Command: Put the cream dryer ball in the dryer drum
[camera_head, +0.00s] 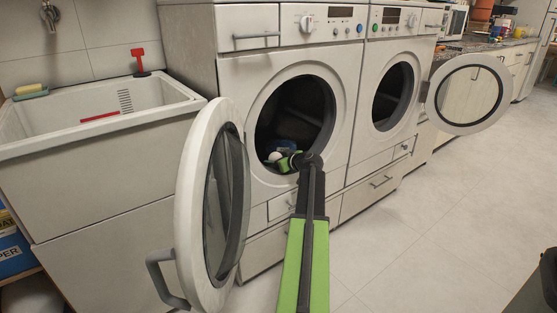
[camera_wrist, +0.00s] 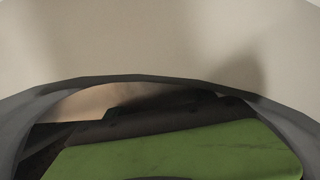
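A small pale, cream-white ball (camera_head: 275,156) shows low in the round opening of the left machine (camera_head: 232,84), whose door (camera_head: 186,225) stands wide open. My gripper (camera_head: 287,161) is at the lower edge of that opening, just right of the ball. I cannot tell whether the fingers touch or hold it. In the wrist view, a green part of my gripper (camera_wrist: 175,155) fills the bottom, below a dark curved rim and a pale surface. No ball shows there, and the fingertips are not clear.
The right machine (camera_head: 385,155) also has its round door (camera_head: 467,128) open. A sink (camera_head: 70,122) with a red item and a yellow-green sponge is at the left. A counter with a microwave (camera_head: 453,22) is at the back right.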

